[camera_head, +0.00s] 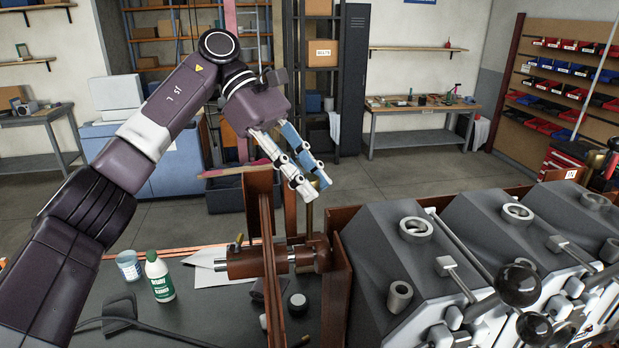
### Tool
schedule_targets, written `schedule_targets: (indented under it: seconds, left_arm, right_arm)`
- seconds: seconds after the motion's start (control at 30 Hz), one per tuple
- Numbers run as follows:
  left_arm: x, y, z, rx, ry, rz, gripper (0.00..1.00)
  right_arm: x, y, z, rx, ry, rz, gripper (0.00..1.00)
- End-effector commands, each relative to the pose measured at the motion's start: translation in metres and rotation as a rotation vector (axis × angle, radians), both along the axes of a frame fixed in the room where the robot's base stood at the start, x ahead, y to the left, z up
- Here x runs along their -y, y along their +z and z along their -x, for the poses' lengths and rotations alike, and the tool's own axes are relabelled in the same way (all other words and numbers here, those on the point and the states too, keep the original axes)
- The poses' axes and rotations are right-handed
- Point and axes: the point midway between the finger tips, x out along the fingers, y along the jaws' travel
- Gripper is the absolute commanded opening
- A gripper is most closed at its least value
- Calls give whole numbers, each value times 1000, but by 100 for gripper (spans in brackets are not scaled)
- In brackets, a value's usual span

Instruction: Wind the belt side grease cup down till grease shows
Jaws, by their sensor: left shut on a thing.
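My left gripper (311,190) comes in from the upper left and points down, its two fingers close together. It is shut on the top of a slim upright brass-coloured piece (309,218), which looks like the grease cup. The fingers hide its upper end. This piece stands over the reddish-brown bearing housing (318,246) at the end of a copper-coloured shaft (258,262). A brown upright belt or pulley part (259,215) is just left of it. No grease can be made out at this size. My right gripper is out of view.
Grey roaster housings (390,235) with black-knobbed levers fill the right. Open floor lies behind.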

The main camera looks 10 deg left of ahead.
Motion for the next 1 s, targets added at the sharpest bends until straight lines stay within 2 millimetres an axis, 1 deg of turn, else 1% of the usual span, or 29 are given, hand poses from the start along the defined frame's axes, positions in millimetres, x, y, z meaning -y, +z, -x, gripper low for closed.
schedule_targets:
  seconds: [0.2,0.4,0.9,0.93,1.0]
  left_arm:
    - [0,0,-1,2,-92,-1,0]
    - [0,0,0,1,-136,-1,0]
    - [0,0,0,2,-151,0,0]
    - [0,0,0,1,-151,-1,25]
    - [0,0,0,1,-151,-1,33]
  right_arm:
    - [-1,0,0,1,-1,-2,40]
    - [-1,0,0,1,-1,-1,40]
    - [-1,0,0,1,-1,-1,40]
    - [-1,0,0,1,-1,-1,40]
    - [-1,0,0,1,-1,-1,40]
